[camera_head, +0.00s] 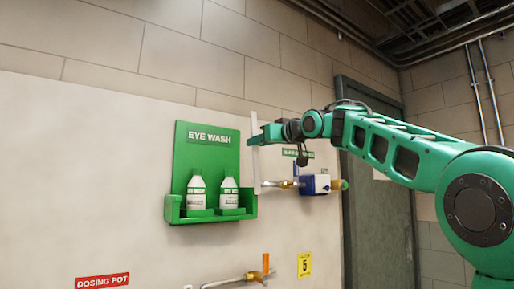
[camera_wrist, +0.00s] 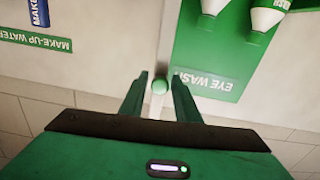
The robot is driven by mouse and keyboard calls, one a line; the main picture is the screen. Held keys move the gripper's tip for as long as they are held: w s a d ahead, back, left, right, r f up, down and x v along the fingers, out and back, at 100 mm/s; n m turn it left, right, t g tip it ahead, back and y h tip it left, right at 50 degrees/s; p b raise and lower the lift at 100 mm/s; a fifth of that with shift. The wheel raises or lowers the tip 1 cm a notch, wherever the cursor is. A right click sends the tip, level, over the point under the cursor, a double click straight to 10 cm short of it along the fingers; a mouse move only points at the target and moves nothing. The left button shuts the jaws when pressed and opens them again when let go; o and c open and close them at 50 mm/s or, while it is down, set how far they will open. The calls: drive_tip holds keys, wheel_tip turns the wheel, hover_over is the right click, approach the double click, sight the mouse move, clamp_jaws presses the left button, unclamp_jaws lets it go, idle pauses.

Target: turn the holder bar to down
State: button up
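The holder bar (camera_head: 256,165) is a thin white bar that stands about upright against the pale wall panel, right of the green eye wash station (camera_head: 207,146). In the wrist view, which is upside down, the white bar (camera_wrist: 169,35) runs from the top edge down between my fingers. A round green knob (camera_wrist: 160,87) sits on it. My gripper (camera_head: 254,140) is at the bar's upper part. In the wrist view my gripper (camera_wrist: 160,76) is open, with one finger on each side of the knob and small gaps showing.
Two white bottles (camera_head: 197,192) stand in the eye wash tray. A blue valve box with brass piping (camera_head: 316,184) is right of the bar. An orange-handled valve (camera_head: 266,263) is below. A dark door (camera_head: 375,230) is further right.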

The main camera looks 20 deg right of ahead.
clamp_jaws()
